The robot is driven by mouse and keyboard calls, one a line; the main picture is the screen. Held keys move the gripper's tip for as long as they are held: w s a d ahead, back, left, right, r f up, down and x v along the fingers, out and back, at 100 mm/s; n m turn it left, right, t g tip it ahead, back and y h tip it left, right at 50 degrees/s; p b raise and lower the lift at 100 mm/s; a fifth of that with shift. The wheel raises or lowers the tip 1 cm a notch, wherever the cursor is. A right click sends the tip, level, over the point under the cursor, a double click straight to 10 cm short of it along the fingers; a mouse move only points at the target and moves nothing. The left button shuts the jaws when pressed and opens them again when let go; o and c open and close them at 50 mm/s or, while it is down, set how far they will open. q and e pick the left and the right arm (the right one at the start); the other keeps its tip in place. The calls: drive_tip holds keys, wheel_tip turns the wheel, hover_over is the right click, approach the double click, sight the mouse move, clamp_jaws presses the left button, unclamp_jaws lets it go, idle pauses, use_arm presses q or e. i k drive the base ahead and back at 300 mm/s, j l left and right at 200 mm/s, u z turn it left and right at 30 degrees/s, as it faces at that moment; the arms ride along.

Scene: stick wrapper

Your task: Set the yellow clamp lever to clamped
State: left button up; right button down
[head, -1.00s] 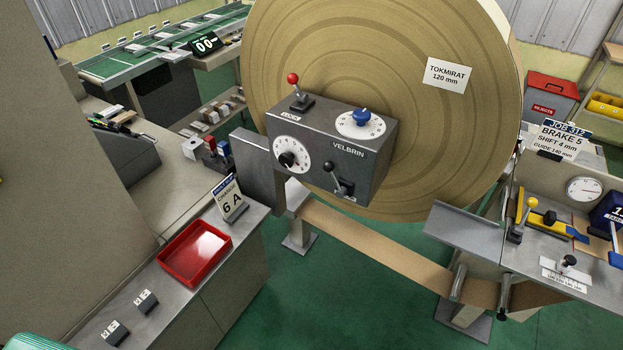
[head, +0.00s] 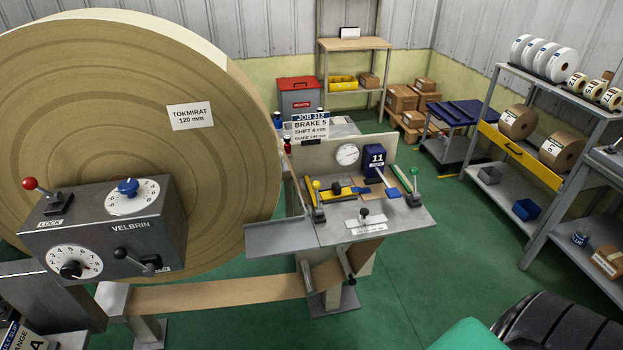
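The yellow clamp lever (head: 316,186) has a yellow ball knob on a short stalk. It stands roughly upright at the left end of the grey splice table (head: 345,233), beside a yellow bar (head: 331,192). Its exact setting is too small to read. A similar lever with a green knob (head: 414,171) stands at the table's right end, beside a green bar. Neither of my grippers shows in the head view.
The large paper roll (head: 90,120) and the grey VELBRIN control box (head: 110,225) fill the left. A brown web (head: 225,293) runs low to the table. Shelves (head: 545,200) stand at the right. Green floor in front of the table is open.

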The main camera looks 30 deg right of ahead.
sight(315, 185)
drive_tip(key=k+l, duration=0.1)
drive_tip(key=l, duration=0.6)
drive_tip(key=k+l+z, duration=0.15)
drive_tip(key=l, duration=0.6)
